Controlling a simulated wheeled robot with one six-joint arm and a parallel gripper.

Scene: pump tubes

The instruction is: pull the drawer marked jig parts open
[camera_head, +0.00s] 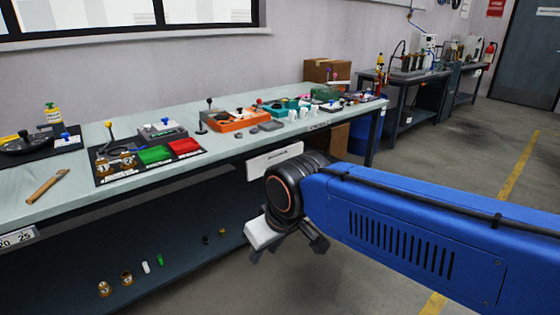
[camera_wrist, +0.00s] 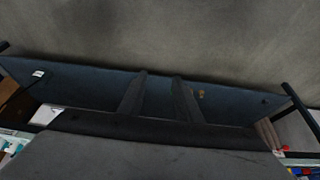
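A white drawer front (camera_head: 274,160) hangs under the front edge of the workbench, left of my arm. It carries a small dark mark, but I cannot read any wording on it. My arm hides part of its right side. My gripper (camera_head: 287,250) is below and in front of it, apart from it, pointing down. In the wrist view the two fingers of my gripper (camera_wrist: 160,78) stand apart with nothing between them. A white panel (camera_wrist: 46,115) at the left of the wrist view may be the drawer front; I cannot be sure.
The workbench (camera_head: 60,208) holds trays, tools and small parts. Its dark lower shelf (camera_head: 185,235) bears several small bottles and caps. A cardboard box (camera_head: 327,70) stands at the bench's far end. The floor (camera_head: 400,165) to the right is open.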

